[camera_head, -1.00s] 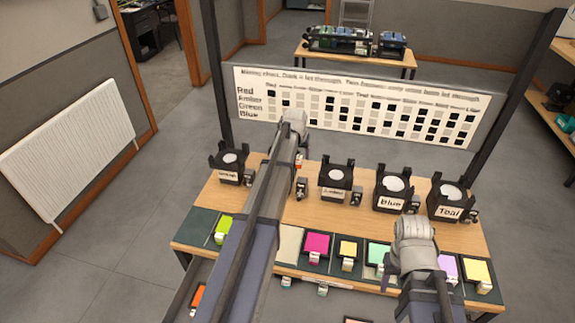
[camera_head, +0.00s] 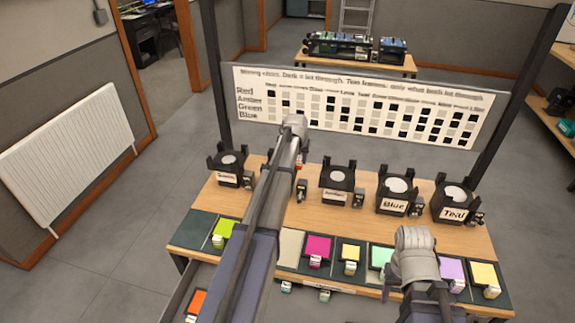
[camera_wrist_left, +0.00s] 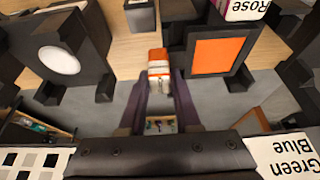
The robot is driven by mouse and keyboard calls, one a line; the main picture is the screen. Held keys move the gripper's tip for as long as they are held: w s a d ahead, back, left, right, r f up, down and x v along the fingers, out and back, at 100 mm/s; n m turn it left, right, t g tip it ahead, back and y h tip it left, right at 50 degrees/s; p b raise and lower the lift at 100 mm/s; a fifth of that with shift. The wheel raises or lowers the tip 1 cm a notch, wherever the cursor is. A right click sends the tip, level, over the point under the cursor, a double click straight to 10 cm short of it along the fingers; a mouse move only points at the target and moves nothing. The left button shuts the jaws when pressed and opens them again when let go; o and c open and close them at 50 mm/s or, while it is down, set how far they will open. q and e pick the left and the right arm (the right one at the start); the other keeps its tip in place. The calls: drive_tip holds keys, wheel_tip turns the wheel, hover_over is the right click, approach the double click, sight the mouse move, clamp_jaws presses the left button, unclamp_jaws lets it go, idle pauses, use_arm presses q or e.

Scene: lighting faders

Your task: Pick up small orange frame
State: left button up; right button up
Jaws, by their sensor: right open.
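An orange square in a dark frame (camera_wrist_left: 217,55) shows in the left wrist view, next to the "Rose" label and among dark holder parts. An orange and white tab (camera_wrist_left: 158,63) lies beside it, between the tips of my left gripper (camera_wrist_left: 160,82). I cannot tell whether the fingers press on the tab. In the head view the left arm reaches over the table, with an orange bit (camera_head: 299,165) beside it; its jaws are hidden there. Another orange piece (camera_head: 196,300) lies low at the left. My right gripper (camera_head: 415,245) is open above the table's front right.
Black holders, including Blue (camera_head: 396,190) and Teal (camera_head: 456,200), stand along the wooden table (camera_head: 365,230). Coloured frames, such as magenta (camera_head: 318,246) and yellow (camera_head: 485,274), lie along its front. A chart board (camera_head: 360,105) stands behind.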

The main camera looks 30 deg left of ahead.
use_arm(q)
clamp_jaws()
drive_tip(key=shift+r, duration=0.1)
idle(0.3)
wheel_tip(320, 180, up, 10)
drive_tip(key=p, duration=1)
drive_tip(key=shift+f, duration=0.3)
